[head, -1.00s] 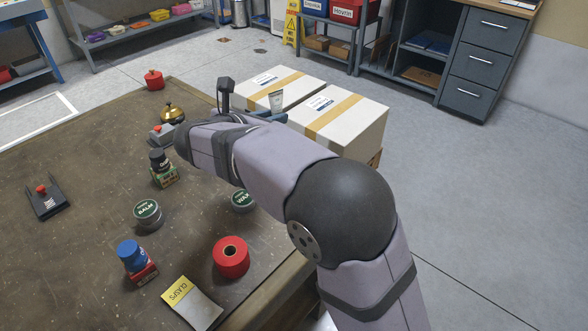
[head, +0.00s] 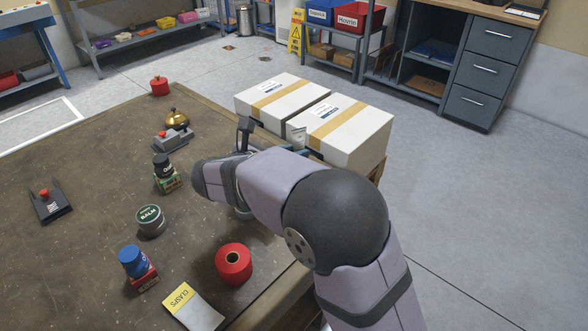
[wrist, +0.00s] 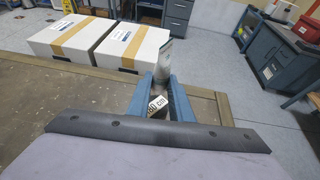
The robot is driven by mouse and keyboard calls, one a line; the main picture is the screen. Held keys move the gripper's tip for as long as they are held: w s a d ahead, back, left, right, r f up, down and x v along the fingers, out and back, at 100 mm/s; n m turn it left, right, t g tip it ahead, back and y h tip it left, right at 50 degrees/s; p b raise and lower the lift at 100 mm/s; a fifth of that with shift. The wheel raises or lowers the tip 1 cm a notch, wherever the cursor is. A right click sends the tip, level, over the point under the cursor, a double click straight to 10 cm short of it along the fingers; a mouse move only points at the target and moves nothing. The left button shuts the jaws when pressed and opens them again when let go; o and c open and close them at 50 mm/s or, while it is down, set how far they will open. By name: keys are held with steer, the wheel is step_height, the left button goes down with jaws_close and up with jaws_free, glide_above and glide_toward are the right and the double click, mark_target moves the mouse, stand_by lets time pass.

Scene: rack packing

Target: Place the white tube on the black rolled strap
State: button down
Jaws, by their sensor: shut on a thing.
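A pale white tube (wrist: 163,62) stands upright between the blue fingers of my gripper (wrist: 161,82) in the wrist view. The gripper is shut on its lower part. In the head view the tube (head: 298,136) shows just beyond my wrist, in front of the white boxes. A small white label (wrist: 157,103) with dark lettering shows below, between the fingers. I cannot tell whether it belongs to the black rolled strap. I cannot make out the strap elsewhere; my arm hides part of the table.
Two white boxes (head: 340,130) with tan tape stand beyond the table's far right edge.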

steer(key=shift+f+b, duration=0.4)
steer(key=shift+f, duration=2.05)
steer(key=shift+f, duration=0.1)
steer(key=shift+f, duration=0.1)
steer(key=c, duration=1.6)
jaws_free()
steer(key=shift+r, duration=0.3)
steer(key=v, duration=1.2)
steer(key=shift+p, duration=0.4)
